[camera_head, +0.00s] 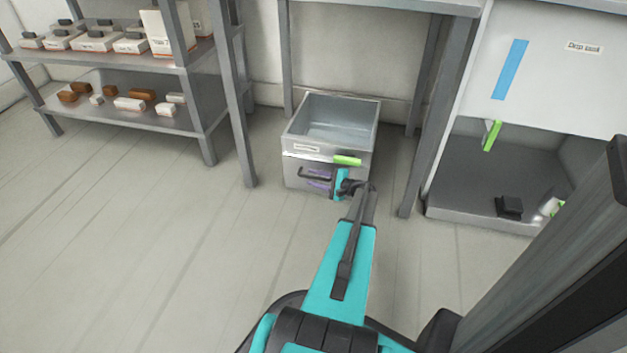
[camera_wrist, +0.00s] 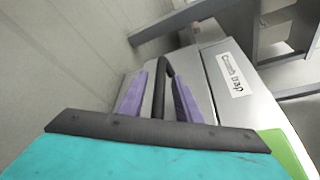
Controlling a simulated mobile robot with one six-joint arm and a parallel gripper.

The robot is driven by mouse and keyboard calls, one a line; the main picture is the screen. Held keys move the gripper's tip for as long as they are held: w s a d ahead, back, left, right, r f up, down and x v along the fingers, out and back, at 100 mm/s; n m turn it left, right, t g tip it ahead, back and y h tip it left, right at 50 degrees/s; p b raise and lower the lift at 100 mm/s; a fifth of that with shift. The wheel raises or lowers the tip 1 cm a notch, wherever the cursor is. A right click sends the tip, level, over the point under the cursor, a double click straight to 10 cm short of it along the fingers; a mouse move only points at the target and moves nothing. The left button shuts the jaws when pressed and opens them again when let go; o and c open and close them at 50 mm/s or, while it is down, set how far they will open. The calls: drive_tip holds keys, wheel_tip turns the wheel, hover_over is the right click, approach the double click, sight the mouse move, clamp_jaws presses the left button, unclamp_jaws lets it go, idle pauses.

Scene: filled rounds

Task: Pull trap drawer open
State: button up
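The trap drawer (camera_head: 330,133) is a grey metal box with an open, empty-looking top, low between the legs of a bench. My gripper (camera_head: 319,179) is at this handle. In the wrist view its two purple fingers (camera_wrist: 158,98) stand on either side of the bar, with gaps showing between bar and fingers.
A shelf rack (camera_head: 130,120) with small boxes and brown items stands at the left. At the right is a white cabinet (camera_head: 545,75) with a blue strip and an open lower bay holding a black block (camera_head: 509,207). The floor (camera_head: 150,240) left of my arm is clear.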

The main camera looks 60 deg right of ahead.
drive_tip(key=shift+w, duration=0.3)
drive_tip(key=shift+c, duration=0.4)
clamp_jaws()
drive_tip(key=shift+s, duration=0.1)
